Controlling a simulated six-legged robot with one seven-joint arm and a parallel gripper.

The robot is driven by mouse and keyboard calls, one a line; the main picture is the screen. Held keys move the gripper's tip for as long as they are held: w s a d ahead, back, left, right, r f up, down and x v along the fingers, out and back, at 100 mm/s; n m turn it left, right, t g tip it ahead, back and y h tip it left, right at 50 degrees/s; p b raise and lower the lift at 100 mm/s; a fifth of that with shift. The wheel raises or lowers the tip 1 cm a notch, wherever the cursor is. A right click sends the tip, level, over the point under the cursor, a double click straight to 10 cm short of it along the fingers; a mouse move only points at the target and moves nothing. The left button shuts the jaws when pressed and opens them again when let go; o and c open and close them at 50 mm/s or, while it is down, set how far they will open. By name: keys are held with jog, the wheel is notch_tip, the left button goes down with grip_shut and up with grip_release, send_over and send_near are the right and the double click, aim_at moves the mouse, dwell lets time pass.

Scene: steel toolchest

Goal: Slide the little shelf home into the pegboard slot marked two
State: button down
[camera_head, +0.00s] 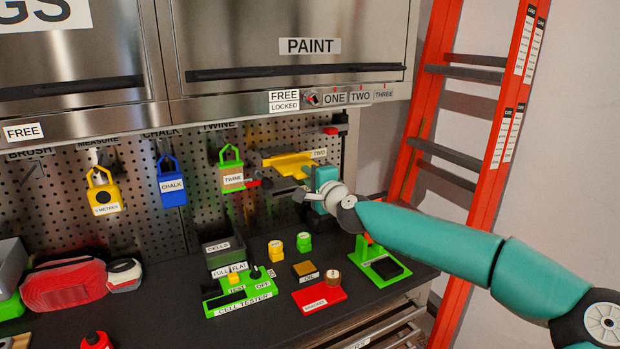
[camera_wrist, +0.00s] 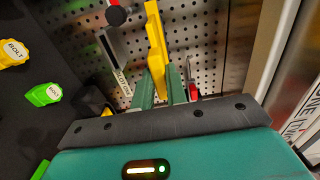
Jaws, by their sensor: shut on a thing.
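The little yellow shelf (camera_head: 288,164) is up in front of the pegboard, close to the white label TWO (camera_head: 319,153). My gripper (camera_head: 308,174) is at the shelf's right end, shut on it. In the wrist view the shelf (camera_wrist: 156,40) is a narrow yellow strip running up from between my green fingers (camera_wrist: 160,82). The pegboard (camera_head: 130,200) lies behind it, and shows full of holes in the wrist view. I cannot tell whether the shelf touches the slot; the slot's opening is hidden.
A green cell tester (camera_head: 240,291) and a red tray (camera_head: 318,297) stand on the bench below. A red ladder (camera_head: 480,150) leans at right.

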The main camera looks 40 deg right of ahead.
jog(key=shift+x, duration=0.95)
jog(key=c, duration=1.3)
grip_release()
jog(key=shift+c, duration=0.2)
jog(key=v, duration=1.3)
jog(key=shift+s, duration=0.35)
jog(key=shift+a, duration=0.1)
